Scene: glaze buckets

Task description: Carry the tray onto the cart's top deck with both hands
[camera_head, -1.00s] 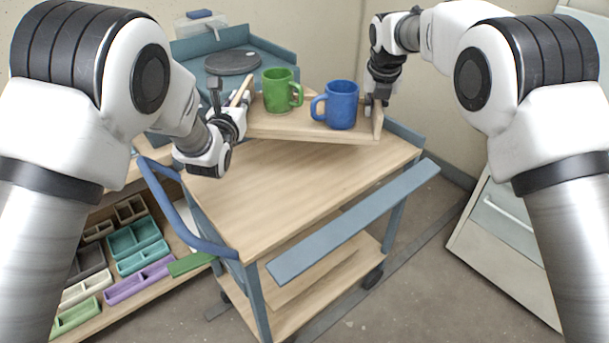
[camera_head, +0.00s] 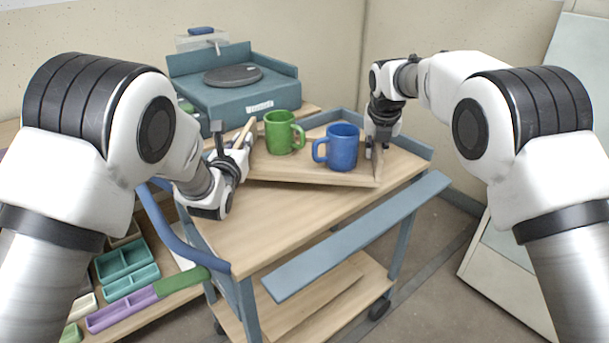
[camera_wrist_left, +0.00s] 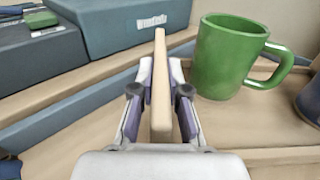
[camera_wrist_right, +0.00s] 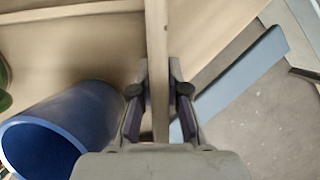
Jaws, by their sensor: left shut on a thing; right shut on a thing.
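The wooden tray (camera_head: 310,173) carries a green mug (camera_head: 279,132) and a blue mug (camera_head: 342,148), both upright. It is over the back part of the cart's wooden top deck (camera_head: 265,225); I cannot tell whether it touches the deck. My left gripper (camera_head: 240,148) is shut on the tray's left end wall, which stands between its fingers in the left wrist view (camera_wrist_left: 160,95). My right gripper (camera_head: 376,148) is shut on the right end wall, also seen in the right wrist view (camera_wrist_right: 158,90). The green mug shows beside the left fingers (camera_wrist_left: 225,58); the blue mug shows beside the right fingers (camera_wrist_right: 58,130).
A blue-grey wheel unit (camera_head: 235,95) with a dark disc stands behind the cart. The cart has a blue handle (camera_head: 180,235) at left and a blue-grey front rail (camera_head: 360,235). Coloured bins (camera_head: 125,262) sit low at left. A pale cabinet (camera_head: 520,255) stands at right.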

